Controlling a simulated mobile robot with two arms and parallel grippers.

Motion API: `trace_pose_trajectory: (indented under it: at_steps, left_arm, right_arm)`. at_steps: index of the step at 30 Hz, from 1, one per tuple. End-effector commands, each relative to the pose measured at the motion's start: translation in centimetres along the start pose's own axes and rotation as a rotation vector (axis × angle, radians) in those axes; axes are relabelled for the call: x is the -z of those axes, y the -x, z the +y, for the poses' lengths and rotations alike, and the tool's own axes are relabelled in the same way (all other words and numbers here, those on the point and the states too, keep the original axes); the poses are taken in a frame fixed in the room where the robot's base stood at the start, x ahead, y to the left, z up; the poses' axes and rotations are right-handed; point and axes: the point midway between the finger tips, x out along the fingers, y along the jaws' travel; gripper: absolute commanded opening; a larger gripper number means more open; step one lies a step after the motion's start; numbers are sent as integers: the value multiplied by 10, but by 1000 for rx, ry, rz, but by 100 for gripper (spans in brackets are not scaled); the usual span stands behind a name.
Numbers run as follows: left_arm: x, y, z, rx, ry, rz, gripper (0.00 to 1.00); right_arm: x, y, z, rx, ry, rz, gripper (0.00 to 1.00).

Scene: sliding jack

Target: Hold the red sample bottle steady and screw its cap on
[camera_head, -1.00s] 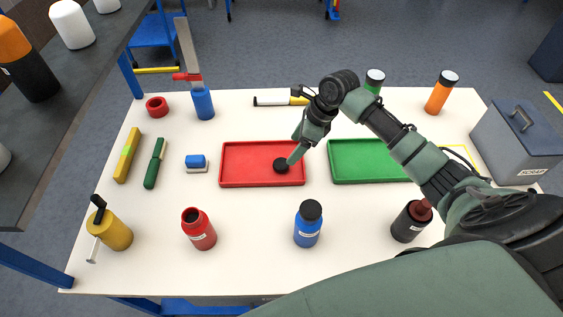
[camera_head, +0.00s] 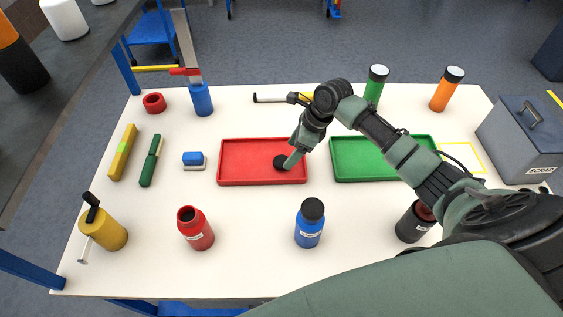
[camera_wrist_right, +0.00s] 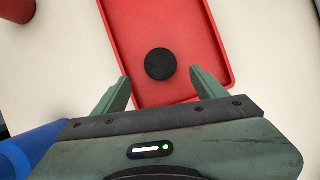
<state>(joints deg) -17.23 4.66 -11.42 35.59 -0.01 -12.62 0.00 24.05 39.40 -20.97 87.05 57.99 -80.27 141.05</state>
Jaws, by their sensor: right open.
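The red sample bottle (camera_head: 197,232) stands upright and uncapped on the table, front left of centre. It also shows in the right wrist view (camera_wrist_right: 18,10) at the top left corner. A round black cap (camera_head: 280,162) lies in the red tray (camera_head: 238,178); the cap (camera_wrist_right: 160,64) shows whole in the right wrist view. My right gripper (camera_head: 291,161) is at the cap in the head view. In the right wrist view its two fingers (camera_wrist_right: 161,84) are apart, one on each side of the tray's near end, with the cap beyond and between their tips. My left gripper is not in view.
A blue capped bottle (camera_head: 309,226) and a dark bottle (camera_head: 412,226) stand at the front. A green tray (camera_head: 350,174) lies right of the red one. A yellow can (camera_head: 108,233) stands front left and a grey scrap box (camera_head: 522,140) right. The table between red bottle and red tray is clear.

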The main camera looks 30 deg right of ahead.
Motion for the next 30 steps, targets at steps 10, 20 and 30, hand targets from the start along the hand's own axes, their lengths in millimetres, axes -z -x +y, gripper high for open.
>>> trace_pose_trajectory:
  at_steps: [10,20,30]
  left_arm:
    - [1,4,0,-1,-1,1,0]
    - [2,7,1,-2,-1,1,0]
    - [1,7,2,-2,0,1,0]
  right_arm:
    - [-2,-14,-1,-2,-1,0,72]
    - [-3,-51,-3,1,0,0,72]
    - [-2,-51,-3,1,0,0,63]
